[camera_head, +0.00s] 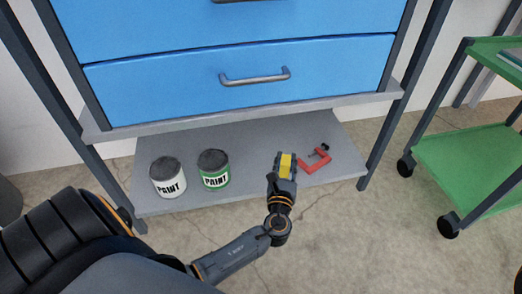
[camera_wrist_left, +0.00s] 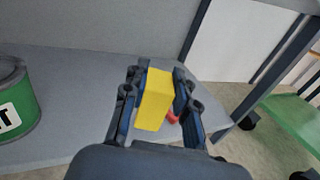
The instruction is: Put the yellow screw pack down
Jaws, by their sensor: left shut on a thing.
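The yellow screw pack (camera_head: 286,165) is between the fingers of my left gripper (camera_head: 285,160), which is shut on it. In the head view they are over the front right part of the low grey shelf (camera_head: 245,144). In the left wrist view the yellow pack (camera_wrist_left: 154,99) stands upright between both fingers. I cannot tell whether its bottom touches the shelf. My right gripper is not in view.
A red clamp (camera_head: 316,161) lies just right of the pack. A green paint can (camera_head: 214,170) and a white paint can (camera_head: 168,177) stand on the shelf's left. Blue drawers (camera_head: 235,80) hang above. A green cart (camera_head: 465,165) is at right.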

